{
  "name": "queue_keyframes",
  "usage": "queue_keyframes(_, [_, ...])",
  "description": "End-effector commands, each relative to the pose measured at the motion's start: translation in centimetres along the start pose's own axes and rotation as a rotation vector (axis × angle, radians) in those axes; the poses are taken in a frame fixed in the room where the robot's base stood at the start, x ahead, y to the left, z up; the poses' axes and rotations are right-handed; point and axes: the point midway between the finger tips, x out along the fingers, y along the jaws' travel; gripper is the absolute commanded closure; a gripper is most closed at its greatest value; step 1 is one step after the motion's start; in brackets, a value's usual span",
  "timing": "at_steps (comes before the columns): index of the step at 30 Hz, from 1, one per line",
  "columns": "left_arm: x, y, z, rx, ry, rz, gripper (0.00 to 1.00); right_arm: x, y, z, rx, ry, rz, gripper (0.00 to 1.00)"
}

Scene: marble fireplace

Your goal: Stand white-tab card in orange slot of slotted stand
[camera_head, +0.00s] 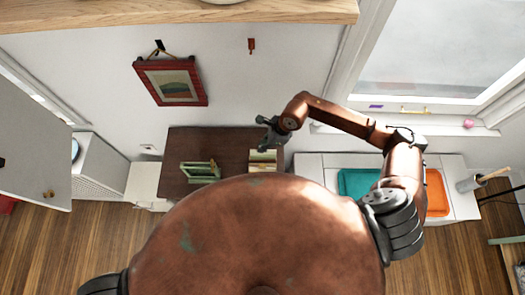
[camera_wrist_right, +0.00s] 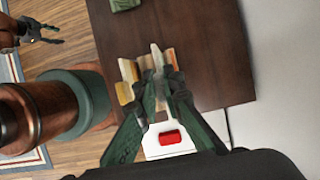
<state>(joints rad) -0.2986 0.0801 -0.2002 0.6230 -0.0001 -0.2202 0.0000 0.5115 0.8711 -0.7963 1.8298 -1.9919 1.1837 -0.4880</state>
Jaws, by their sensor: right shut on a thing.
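My right gripper (camera_head: 264,134) is above the right part of the dark brown table, beside the slotted stand (camera_head: 262,166). In the right wrist view its dark green fingers (camera_wrist_right: 165,84) are shut on a thin pale card (camera_wrist_right: 157,57), which sticks out past the tips. The slotted stand (camera_wrist_right: 126,92), with cream, yellow and orange parts, is just beyond them. Whether the card touches it I cannot tell. A white piece with a red block (camera_wrist_right: 170,137) shows between the finger bases. My left gripper (camera_wrist_right: 58,34) is open and empty, at the upper left of the wrist view.
A green rack-like object (camera_head: 200,172) stands to the left. A teal tray (camera_head: 355,184) and an orange tray (camera_head: 435,192) lie on the white counter at right. A red-framed picture (camera_head: 172,81) hangs behind.

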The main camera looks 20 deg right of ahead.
Motion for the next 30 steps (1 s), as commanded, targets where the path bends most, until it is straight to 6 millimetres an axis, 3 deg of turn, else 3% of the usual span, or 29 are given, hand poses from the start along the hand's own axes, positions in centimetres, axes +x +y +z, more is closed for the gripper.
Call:
queue_keyframes(12, [-1.1,0.0,-0.1,0.000,-0.001,0.000,0.60,3.8,0.0,-1.6,0.001,0.001,0.000,1.00])
queue_keyframes(22, [-0.7,0.0,0.1,-0.001,-0.003,0.000,0.60,4.2,0.0,-1.8,-0.001,0.000,-0.001,1.00])
queue_keyframes(23, [-0.7,0.0,0.1,-0.001,-0.003,0.000,0.60,4.2,0.0,-1.8,-0.001,0.001,0.000,0.91])
queue_keyframes(30, [-0.8,0.0,0.2,-0.001,-0.004,0.000,0.60,4.1,0.0,-1.7,-0.001,0.000,0.000,0.75])
